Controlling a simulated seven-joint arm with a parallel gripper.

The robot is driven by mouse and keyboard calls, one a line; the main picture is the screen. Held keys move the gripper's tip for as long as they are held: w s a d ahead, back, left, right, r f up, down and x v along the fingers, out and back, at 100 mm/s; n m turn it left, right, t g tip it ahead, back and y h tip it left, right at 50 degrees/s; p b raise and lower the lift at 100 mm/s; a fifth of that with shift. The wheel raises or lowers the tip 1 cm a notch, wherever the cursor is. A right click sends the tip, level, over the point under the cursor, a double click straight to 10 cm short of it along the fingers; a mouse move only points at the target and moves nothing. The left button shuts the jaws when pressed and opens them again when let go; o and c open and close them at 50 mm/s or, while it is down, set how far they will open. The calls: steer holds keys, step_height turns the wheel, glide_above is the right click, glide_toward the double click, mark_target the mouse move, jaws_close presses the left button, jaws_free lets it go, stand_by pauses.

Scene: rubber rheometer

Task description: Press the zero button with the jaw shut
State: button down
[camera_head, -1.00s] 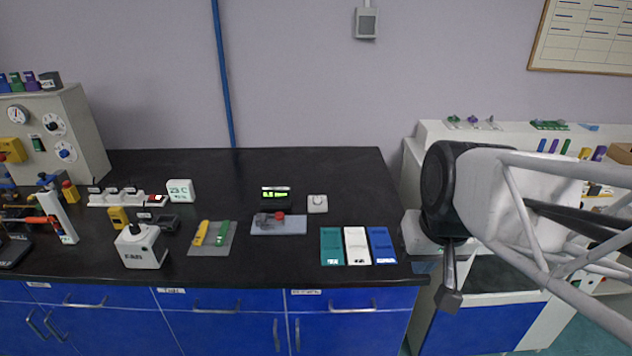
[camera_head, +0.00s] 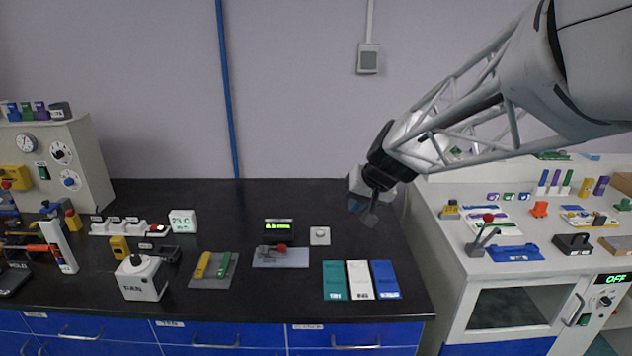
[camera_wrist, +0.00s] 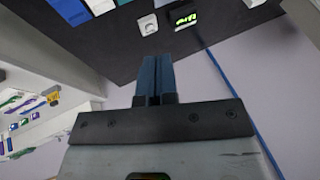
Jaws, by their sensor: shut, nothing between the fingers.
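A small white box with a round button on top (camera_head: 320,236), which looks like the zero button, stands on the black bench. It sits just right of a dark display with green digits (camera_head: 278,226); I cannot read a label on it. The wrist view shows the white box (camera_wrist: 148,24) and the display (camera_wrist: 186,20) near its top edge, beyond my fingertips. My gripper (camera_head: 370,217) is in the air at the right end of the bench, to the right of the box and apart from it. In the wrist view its fingers (camera_wrist: 154,75) are together and empty.
A grey plate with a red knob (camera_head: 281,252) lies in front of the display. Teal, white and blue cards (camera_head: 360,280) lie at the front right. A yellow and green pair (camera_head: 213,266) lies left. The bench top right of the white box is clear.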

steer(key=w+a+f+t+y, duration=0.1)
steer(key=w+a+f, duration=0.15)
steer(key=w, duration=0.55)
steer(key=w+a+f, duration=0.1)
steer(key=w+f, duration=0.3)
steer(key=w, duration=0.4)
steer(key=m+t, duration=0.2)
glide_above(322, 232)
step_height(322, 232, down, 12)
steer(key=shift+r, duration=0.15)
steer(key=shift+w, duration=0.1)
steer(key=shift+f, duration=4.4)
steer(key=shift+f, duration=0.2)
steer(key=shift+f, duration=0.2)
